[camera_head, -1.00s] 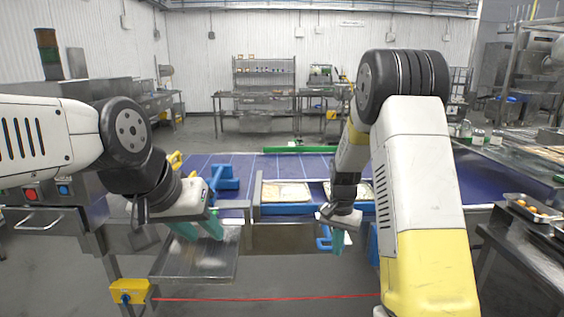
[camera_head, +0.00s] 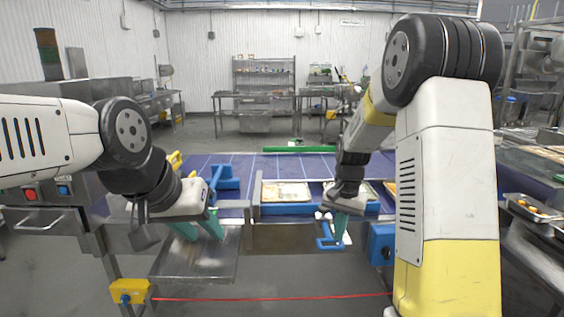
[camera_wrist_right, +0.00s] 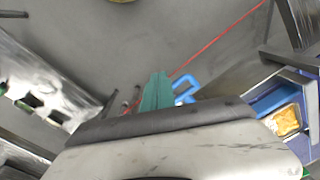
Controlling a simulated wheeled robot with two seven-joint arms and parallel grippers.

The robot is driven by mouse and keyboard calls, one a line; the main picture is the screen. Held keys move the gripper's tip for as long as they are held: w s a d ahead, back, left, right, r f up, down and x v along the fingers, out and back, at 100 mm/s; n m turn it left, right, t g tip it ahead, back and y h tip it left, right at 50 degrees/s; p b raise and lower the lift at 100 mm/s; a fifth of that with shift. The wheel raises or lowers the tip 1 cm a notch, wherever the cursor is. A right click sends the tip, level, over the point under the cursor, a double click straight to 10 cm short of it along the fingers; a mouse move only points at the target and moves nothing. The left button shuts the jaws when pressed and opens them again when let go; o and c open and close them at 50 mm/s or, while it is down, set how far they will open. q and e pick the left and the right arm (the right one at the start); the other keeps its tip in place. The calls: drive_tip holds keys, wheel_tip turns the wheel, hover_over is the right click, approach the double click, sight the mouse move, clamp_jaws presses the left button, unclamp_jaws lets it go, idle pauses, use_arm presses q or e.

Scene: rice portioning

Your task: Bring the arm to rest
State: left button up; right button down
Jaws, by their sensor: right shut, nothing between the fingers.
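My right gripper (camera_head: 341,228) hangs in front of the blue conveyor's near edge, its teal fingers pointing down and closed together with nothing between them. The right wrist view shows the same closed teal fingers (camera_wrist_right: 157,92) over open floor. My left gripper (camera_head: 202,230) is at the left, above a metal tray-like plate, with its two teal fingers spread apart and nothing seen between them.
A blue conveyor (camera_head: 300,168) runs across the middle with filled trays (camera_head: 286,192) at its near side. A metal plate (camera_head: 190,262) lies below my left gripper. A red line (camera_head: 270,298) crosses low in front. A food pan (camera_head: 532,207) stands on the right counter.

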drive_tip(key=s+a+r+n+t, duration=0.1)
drive_tip(key=s+r+n+t, duration=0.1)
drive_tip(key=s+r, duration=0.6)
drive_tip(key=s+a+r+n+t+y, duration=0.1)
drive_tip(key=s+r+n+t, duration=0.2)
drive_tip(key=s+r, duration=0.5)
drive_tip(key=s, duration=0.6)
drive_tip(key=shift+s+r+n+t+y, duration=0.3)
drive_tip(key=shift+s+r+n, duration=0.05)
drive_tip(key=shift+s+n, duration=0.05)
idle(1.4)
